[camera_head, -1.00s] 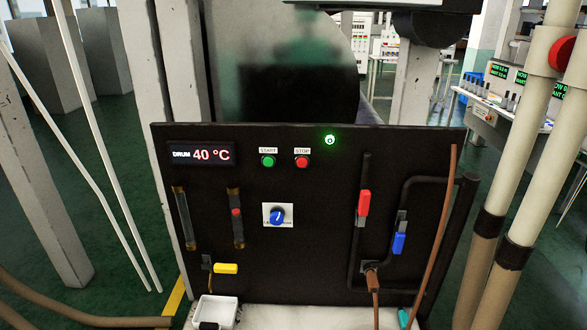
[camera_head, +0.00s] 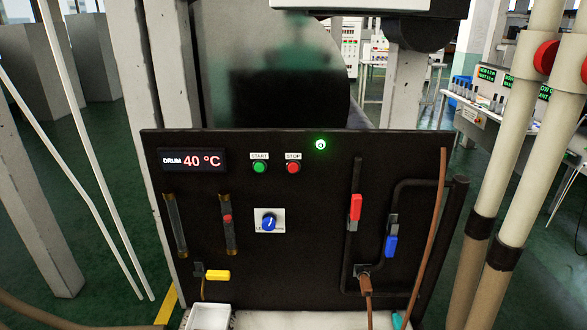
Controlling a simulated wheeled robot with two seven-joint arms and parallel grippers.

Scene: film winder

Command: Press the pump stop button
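The pump stop button (camera_head: 293,168) is a small red round button under a STOP label on the upper part of the black panel (camera_head: 310,250). The green start button (camera_head: 259,168) sits just left of it under a START label. A round indicator (camera_head: 320,145) glows green to the upper right of the stop button. The display (camera_head: 192,160) reads DRUM 40 °C. Neither of my grippers shows in the head view.
The panel also carries a blue knob (camera_head: 268,222), a yellow-handled valve (camera_head: 217,275), a red valve handle (camera_head: 355,207) and a blue one (camera_head: 391,246). A white tray (camera_head: 209,317) sits below. Thick beige pipes (camera_head: 500,170) stand on the right. The space before the buttons looks clear.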

